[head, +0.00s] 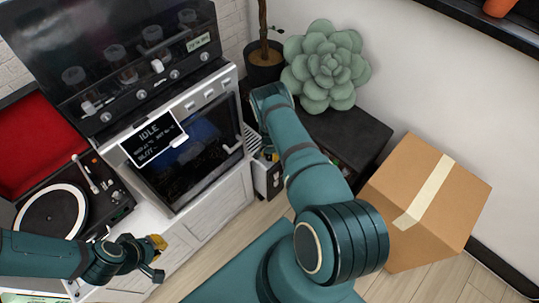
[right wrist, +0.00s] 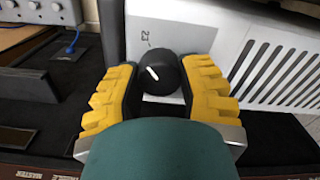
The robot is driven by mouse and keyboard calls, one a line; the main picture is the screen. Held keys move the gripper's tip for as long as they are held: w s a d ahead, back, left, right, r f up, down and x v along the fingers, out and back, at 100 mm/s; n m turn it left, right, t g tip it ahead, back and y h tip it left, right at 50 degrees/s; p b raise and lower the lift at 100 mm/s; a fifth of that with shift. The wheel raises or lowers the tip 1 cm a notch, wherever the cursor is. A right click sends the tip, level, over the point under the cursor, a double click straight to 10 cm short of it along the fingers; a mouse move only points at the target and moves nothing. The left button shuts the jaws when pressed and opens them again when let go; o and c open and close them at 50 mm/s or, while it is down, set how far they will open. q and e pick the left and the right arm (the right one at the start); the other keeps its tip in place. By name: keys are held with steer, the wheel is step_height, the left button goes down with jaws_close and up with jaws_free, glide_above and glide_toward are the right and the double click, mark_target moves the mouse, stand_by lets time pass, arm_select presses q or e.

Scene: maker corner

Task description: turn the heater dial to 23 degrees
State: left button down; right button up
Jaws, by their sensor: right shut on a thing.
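The heater (right wrist: 172,38) is a white unit with a slotted grille, and its front shows in the right wrist view. Its dial (right wrist: 163,75) is a round black knob with a short white pointer line slanting to the upper left. A sideways "23" mark is printed on the panel above and left of the dial. My right gripper (right wrist: 160,82) is shut on the dial, one yellow-padded finger on each side. In the head view the heater (head: 267,179) is partly hidden by my right arm. My left gripper (head: 156,258) is open and empty, at the lower left, away from the heater.
A white oven cabinet (head: 222,207) stands left of the heater, with a turntable (head: 53,215) farther left. A succulent (head: 325,66) and a potted plant (head: 264,67) are behind. A cardboard box (head: 425,200) stands at the right. A blue cable (right wrist: 73,43) lies left of the dial.

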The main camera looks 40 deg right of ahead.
steer(key=shift+m, duration=0.8)
steer(key=o, duration=1.2)
steer(key=shift+f, duration=0.1)
steer(key=shift+o, duration=0.2)
step_height(320, 180, up, 12)
steer(key=shift+s, duration=0.1)
